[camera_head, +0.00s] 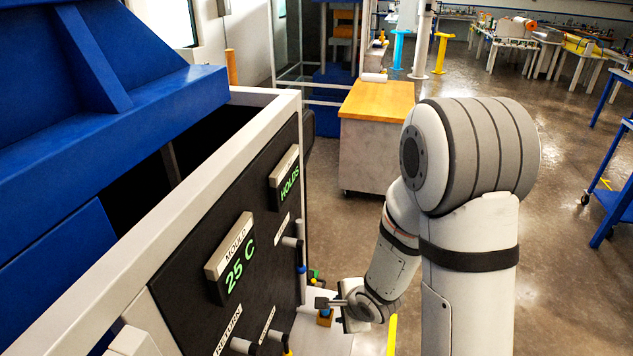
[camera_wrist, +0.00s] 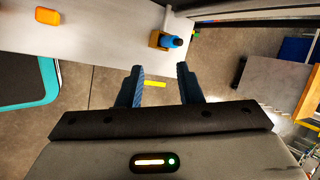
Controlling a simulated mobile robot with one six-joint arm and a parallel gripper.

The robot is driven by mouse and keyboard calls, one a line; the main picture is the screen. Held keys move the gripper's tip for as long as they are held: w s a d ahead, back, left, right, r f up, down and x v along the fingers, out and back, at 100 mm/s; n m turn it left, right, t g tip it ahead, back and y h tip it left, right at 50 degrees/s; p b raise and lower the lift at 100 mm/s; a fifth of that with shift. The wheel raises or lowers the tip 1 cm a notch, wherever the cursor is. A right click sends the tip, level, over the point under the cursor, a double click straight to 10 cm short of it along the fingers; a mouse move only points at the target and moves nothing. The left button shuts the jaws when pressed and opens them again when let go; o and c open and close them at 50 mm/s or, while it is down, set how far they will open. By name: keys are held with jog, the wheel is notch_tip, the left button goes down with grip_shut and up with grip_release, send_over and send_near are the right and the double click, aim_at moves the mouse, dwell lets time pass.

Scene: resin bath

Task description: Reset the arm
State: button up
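My arm comes down on the right side of the head view, bent at the elbow. My gripper (camera_head: 330,302) is low beside the front of the dark control panel (camera_head: 205,270).
The panel carries a "MOULD 25 C" display (camera_head: 232,258) and a "HOLDS" display (camera_head: 286,182), with knobs sticking out near my gripper. An orange block (camera_wrist: 47,16) lies on the ledge. A wooden-topped cabinet (camera_head: 375,140) stands behind. Open floor lies to the right.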

jog(key=s+d+r+n+h+b, duration=0.35)
jog(key=d+r+n, duration=0.4)
jog(key=r, duration=0.25)
jog(key=s+d+r+n+g+b, duration=0.1)
jog(key=s+r+n+g+b, duration=0.1)
jog(key=s+r+n, duration=0.5)
jog(key=s+n, duration=0.1)
jog(key=s, duration=0.4)
jog(key=shift+d+r, duration=0.3)
jog(key=shift+s+n, duration=0.15)
jog(key=shift+n, duration=0.1)
